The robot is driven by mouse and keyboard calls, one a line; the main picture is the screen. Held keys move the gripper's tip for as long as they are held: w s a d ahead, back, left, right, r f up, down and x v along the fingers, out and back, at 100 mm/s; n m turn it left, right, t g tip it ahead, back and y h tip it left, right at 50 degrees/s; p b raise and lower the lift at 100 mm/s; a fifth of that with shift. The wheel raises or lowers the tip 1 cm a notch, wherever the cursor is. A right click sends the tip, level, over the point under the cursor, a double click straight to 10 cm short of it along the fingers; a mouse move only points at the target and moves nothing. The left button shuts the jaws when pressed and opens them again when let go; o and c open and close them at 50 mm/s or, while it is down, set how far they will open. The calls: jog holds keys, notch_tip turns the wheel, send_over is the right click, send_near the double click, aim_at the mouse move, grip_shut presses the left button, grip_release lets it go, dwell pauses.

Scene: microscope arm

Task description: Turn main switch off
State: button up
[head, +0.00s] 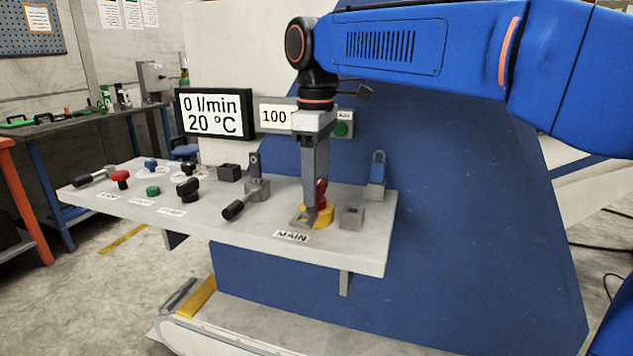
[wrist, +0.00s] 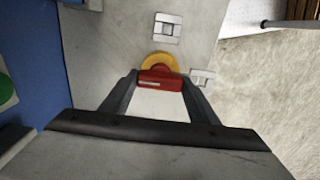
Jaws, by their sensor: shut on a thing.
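The main switch is a red handle (head: 321,190) on a yellow round base (head: 323,215), on the grey panel behind the "MAIN" label (head: 292,236). My gripper (head: 309,212) points down over it and hides part of it in the head view. In the wrist view the red handle (wrist: 160,79) lies between the two fingertips of my gripper (wrist: 160,84), with part of the yellow base (wrist: 160,60) showing beyond it. The gripper is shut on the red handle. The exact angle of the handle is hard to tell.
A display (head: 214,113) reads 0 l/min and 20 °C. A blue slanted housing (head: 460,220) stands at the right.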

jog(key=shift+n, duration=0.3)
jog(key=n, duration=0.3)
jog(key=shift+n, duration=0.4)
jog(key=n, duration=1.3)
jog(key=shift+n, duration=0.3)
jog(key=o, duration=1.5)
notch_tip(320, 180, up, 18)
jog(key=shift+f, duration=0.25)
